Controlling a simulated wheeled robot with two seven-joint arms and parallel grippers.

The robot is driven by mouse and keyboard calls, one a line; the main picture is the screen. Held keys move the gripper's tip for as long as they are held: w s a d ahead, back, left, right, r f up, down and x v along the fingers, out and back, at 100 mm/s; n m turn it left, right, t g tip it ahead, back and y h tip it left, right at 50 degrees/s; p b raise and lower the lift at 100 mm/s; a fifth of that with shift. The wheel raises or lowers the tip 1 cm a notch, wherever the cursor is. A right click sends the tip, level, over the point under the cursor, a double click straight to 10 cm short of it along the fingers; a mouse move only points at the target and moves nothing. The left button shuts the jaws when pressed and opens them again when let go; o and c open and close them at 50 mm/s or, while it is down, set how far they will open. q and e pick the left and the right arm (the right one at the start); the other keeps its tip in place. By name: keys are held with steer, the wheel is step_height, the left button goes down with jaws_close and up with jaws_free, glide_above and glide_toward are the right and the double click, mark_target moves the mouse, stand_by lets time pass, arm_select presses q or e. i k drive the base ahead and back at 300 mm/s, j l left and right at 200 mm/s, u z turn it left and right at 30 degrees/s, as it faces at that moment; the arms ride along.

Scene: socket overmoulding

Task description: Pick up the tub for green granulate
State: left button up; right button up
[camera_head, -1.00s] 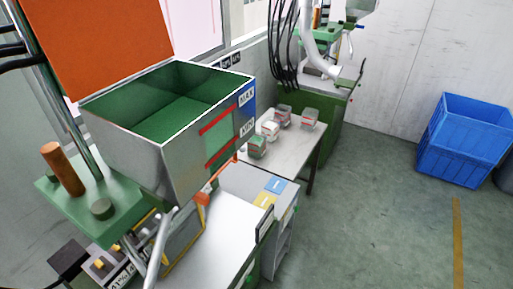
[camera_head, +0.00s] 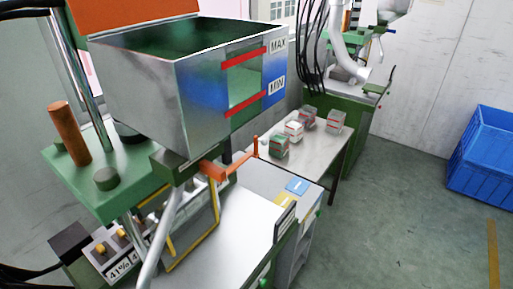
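Several small tubs stand on a light table behind the machine. The nearest tub (camera_head: 279,147) shows green contents through its wall and looks like the one for green granulate. A tub with white contents (camera_head: 294,131) stands just behind it. A greyish tub with a red band (camera_head: 307,117) is farther back, and a pale, clear-looking tub (camera_head: 335,122) stands to the right. They are too small to tell more. Neither of my grippers is in view.
A metal hopper (camera_head: 150,100) with MAX and MIN marks and green inside fills the upper left, above a green machine plate (camera_head: 90,185). The tub table (camera_head: 318,152) adjoins a grey cabinet. A blue crate (camera_head: 483,160) stands at right. The floor (camera_head: 400,220) between is clear.

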mark_target(278, 145)
steer(key=i+l+u, duration=0.35)
steer(key=l+u, duration=0.25)
steer(key=u, duration=0.15)
steer(key=i+l+u, duration=0.2)
steer(key=l+u, duration=0.15)
steer(key=l, duration=0.1)
